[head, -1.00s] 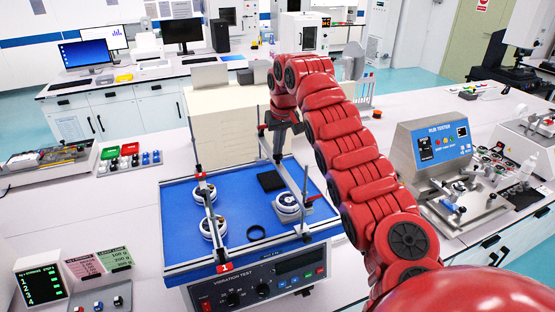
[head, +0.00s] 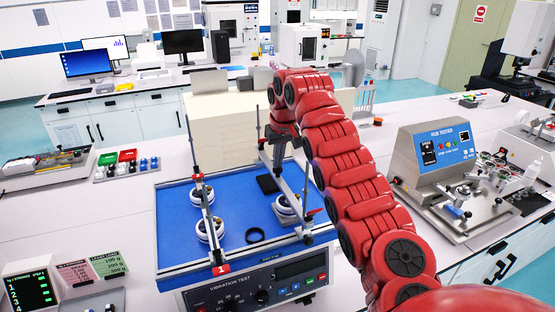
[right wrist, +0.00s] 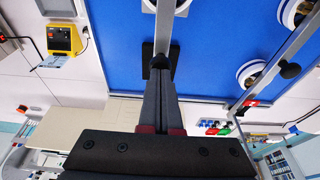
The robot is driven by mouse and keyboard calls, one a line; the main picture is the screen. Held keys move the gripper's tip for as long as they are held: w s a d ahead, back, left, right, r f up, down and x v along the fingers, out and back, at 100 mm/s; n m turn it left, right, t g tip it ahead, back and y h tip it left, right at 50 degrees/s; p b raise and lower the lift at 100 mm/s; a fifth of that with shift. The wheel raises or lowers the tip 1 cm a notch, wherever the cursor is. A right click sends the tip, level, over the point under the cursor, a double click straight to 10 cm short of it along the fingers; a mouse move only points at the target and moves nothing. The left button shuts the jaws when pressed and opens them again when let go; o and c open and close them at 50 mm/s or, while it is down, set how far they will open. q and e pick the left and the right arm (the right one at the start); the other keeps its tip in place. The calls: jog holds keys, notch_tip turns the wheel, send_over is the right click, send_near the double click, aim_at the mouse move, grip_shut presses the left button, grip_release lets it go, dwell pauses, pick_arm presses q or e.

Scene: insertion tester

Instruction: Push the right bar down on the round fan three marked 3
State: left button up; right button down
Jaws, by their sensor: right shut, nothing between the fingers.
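The blue-topped vibration tester (head: 235,215) carries a left bar (head: 208,215) and a right bar (head: 290,185), each running front to back. A round white-and-dark fan (head: 287,209) lies under the right bar; its number is not readable. Two more round fans (head: 203,194) (head: 210,231) lie along the left bar. My right gripper (head: 278,166) is shut and empty, at the rear part of the right bar. In the right wrist view its closed fingers (right wrist: 160,68) overlap the bar (right wrist: 167,32); contact cannot be told. My left gripper is out of view.
Thin upright posts stand at the bar ends. A beige box (head: 225,130) stands behind the tester.

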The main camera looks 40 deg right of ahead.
jog(key=shift+f+b, duration=0.4)
jog(key=shift+f, duration=0.25)
jog(key=shift+w+r+p, duration=0.1)
jog(key=shift+r+p, duration=0.5)
jog(key=shift+r, duration=0.3)
jog(key=shift+r+p, duration=1.55)
jog(key=shift+r, duration=1.3)
jog(key=shift+r, duration=0.1)
notch_tip(320, 180, up, 7)
jog(key=p, duration=0.5)
send_over(280, 180)
jog(key=shift+p, duration=0.45)
